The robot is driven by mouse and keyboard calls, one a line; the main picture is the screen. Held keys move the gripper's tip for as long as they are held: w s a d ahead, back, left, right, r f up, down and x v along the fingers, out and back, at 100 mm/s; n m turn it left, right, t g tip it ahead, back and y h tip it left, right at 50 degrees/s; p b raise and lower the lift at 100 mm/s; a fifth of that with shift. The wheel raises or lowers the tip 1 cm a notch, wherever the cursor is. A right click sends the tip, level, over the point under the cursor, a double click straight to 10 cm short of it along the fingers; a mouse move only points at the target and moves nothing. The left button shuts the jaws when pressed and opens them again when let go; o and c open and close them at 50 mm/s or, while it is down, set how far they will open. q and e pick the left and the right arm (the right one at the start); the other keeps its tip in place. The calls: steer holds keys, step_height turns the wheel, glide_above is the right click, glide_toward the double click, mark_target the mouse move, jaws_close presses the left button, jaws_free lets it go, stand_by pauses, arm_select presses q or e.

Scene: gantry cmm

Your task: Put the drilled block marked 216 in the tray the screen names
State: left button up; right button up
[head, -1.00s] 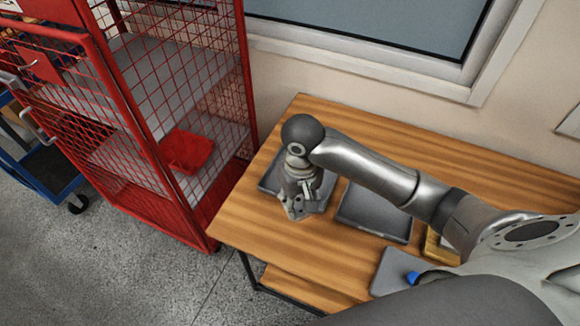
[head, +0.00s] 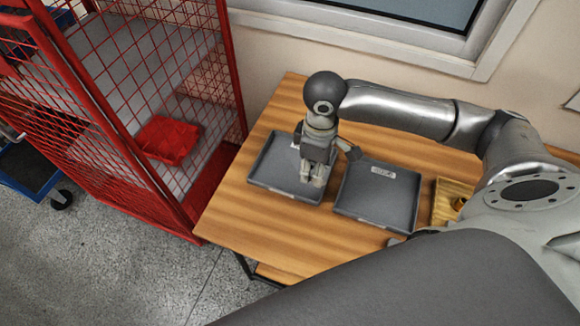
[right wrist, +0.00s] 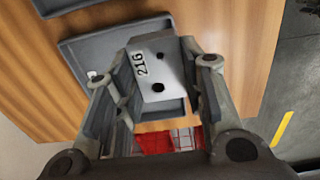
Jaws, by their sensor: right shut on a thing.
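The drilled block marked 216 (right wrist: 158,68) is pale grey with dark holes, and its number faces the right wrist camera. My right gripper (head: 316,180) is shut on it, one finger on each side. In the head view the gripper is over the left dark grey tray (head: 268,168), and the block can hardly be made out there. In the right wrist view a tray (right wrist: 78,48) lies behind the block. A second grey tray (head: 375,205) stands to the right, with a small label too small to read. The screen and my left gripper are not in view.
The trays stand on a wooden table (head: 232,200). A yellowish tray (head: 442,208) with a brass-coloured piece is at the right, partly behind my arm. A red mesh cage (head: 110,100) with a red bin (head: 168,138) stands left of the table. A wall with a window is behind.

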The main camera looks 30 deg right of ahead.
steer(key=w+a+f, duration=0.1)
steer(key=w+f, duration=0.1)
steer(key=w, duration=0.2)
glide_above(289, 175)
steer(key=f, duration=0.5)
steer(key=shift+s+d, duration=0.1)
steer(key=shift+s, duration=0.15)
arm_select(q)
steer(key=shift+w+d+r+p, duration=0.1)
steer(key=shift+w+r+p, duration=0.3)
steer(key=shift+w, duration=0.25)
arm_select(e)
steer(key=shift+w+f, duration=0.15)
steer(key=shift+f, duration=0.8)
steer(key=shift+w+f, duration=0.1)
steer(key=shift+f, duration=0.85)
steer(key=shift+f, duration=0.1)
steer(key=o, duration=1.1)
arm_select(q)
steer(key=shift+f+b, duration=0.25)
steer(key=shift+b, duration=0.1)
arm_select(e)
step_height(289, 175, up, 12)
steer(key=shift+r, duration=0.15)
